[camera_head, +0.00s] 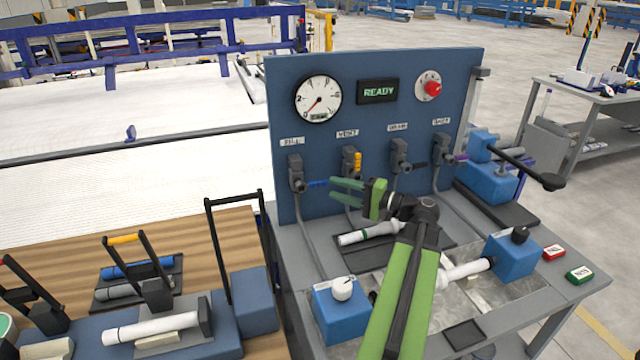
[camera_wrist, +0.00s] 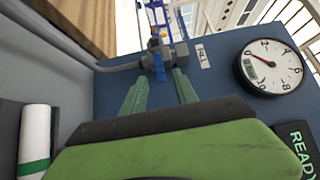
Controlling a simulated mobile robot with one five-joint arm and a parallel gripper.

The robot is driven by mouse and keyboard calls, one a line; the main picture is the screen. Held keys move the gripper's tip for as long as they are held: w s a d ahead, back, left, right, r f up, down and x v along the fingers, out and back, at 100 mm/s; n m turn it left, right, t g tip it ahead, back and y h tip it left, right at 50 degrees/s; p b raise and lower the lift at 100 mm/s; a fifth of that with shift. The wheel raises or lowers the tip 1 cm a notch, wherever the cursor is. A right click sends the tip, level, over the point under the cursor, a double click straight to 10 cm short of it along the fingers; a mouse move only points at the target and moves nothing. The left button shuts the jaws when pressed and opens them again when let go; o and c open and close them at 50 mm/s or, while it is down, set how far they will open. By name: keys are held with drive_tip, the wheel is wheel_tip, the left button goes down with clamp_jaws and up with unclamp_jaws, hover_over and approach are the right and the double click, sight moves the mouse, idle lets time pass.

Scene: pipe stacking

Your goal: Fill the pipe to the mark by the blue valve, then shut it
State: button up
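The blue valve handle (camera_head: 317,184) sticks out sideways from the grey fitting under the FILL label on the blue panel. In the wrist view the blue handle (camera_wrist: 155,44) lies just beyond my fingertips. My gripper (camera_head: 334,190) is open and empty, its green fingers apart to the right of the handle; in the wrist view (camera_wrist: 158,80) they point at the valve. A white pipe (camera_head: 465,271) lies between two blue end blocks, partly hidden by my arm. The round gauge (camera_head: 318,99) has a red needle pointing lower left. I cannot make out the fill mark.
The display (camera_head: 378,91) reads READY. Yellow (camera_head: 358,162), black and purple valve handles sit to the right of the blue one. A green-banded pipe (camera_head: 370,233) lies on a dark mat. Red (camera_head: 554,252) and green (camera_head: 579,275) buttons stand at the bench's right.

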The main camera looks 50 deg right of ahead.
sight(323, 183)
drive_tip(key=x, duration=0.6)
drive_tip(key=shift+w, duration=0.2)
clamp_jaws()
drive_tip(key=shift+f, duration=0.1)
idle(0.9)
drive_tip(key=shift+s+d, duration=0.1)
drive_tip(key=shift+r+p, duration=0.2)
drive_tip(key=shift+p, duration=0.15)
